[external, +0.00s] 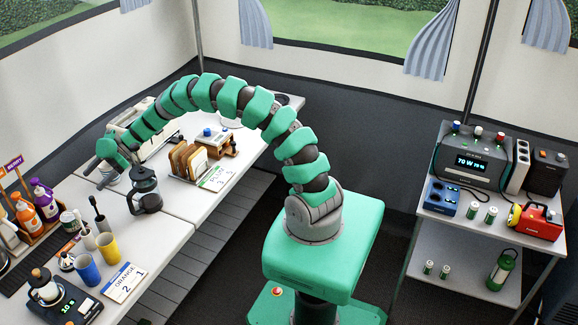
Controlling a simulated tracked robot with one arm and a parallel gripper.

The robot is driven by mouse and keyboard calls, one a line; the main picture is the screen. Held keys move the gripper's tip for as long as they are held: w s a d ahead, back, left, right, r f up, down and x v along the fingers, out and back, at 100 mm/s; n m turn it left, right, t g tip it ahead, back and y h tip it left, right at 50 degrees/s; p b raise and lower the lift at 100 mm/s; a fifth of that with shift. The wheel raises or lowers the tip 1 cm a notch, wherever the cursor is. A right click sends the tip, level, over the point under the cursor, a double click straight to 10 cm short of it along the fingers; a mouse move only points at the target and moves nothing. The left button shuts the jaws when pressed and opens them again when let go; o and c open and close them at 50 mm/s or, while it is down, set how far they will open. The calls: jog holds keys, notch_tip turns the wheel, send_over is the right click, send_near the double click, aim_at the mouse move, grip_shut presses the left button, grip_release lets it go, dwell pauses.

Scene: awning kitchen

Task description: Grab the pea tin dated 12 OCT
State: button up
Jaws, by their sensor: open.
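My gripper (108,172) is at the left, low over the far part of the white counter, at the end of my arched green arm. It is open. A small pale tin-like object (111,179) shows just under it, partly hidden by the gripper; I cannot tell whether the fingers touch it. Another small tin or jar (68,221) with a dark and pale label stands nearer, beside the bottle rack. No date can be read on either one, so I cannot tell which is the pea tin dated 12 OCT.
A glass coffee pot (146,191) stands close to the right of my gripper. A toast rack (188,160) is further right. Blue (87,270) and yellow (108,248) cups and a bottle rack (40,222) fill the near counter. A shelf table (470,262) stands at right.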

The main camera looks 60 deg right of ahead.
aim_at(70, 215)
jog(key=shift+g, duration=0.3)
jog(key=b+x, duration=0.1)
jog(key=x, duration=0.3)
jog(key=s+x, duration=0.1)
jog(key=x, duration=0.4)
jog(key=f+b+x, duration=0.1)
jog(key=x, duration=0.4)
jog(key=shift+s+a+f+b, duration=0.1)
jog(key=shift+s+f+b, duration=0.05)
jog(key=shift+s+b, duration=0.15)
jog(key=shift+w, duration=0.1)
jog(key=c, duration=1.2)
jog(key=shift+o, duration=0.2)
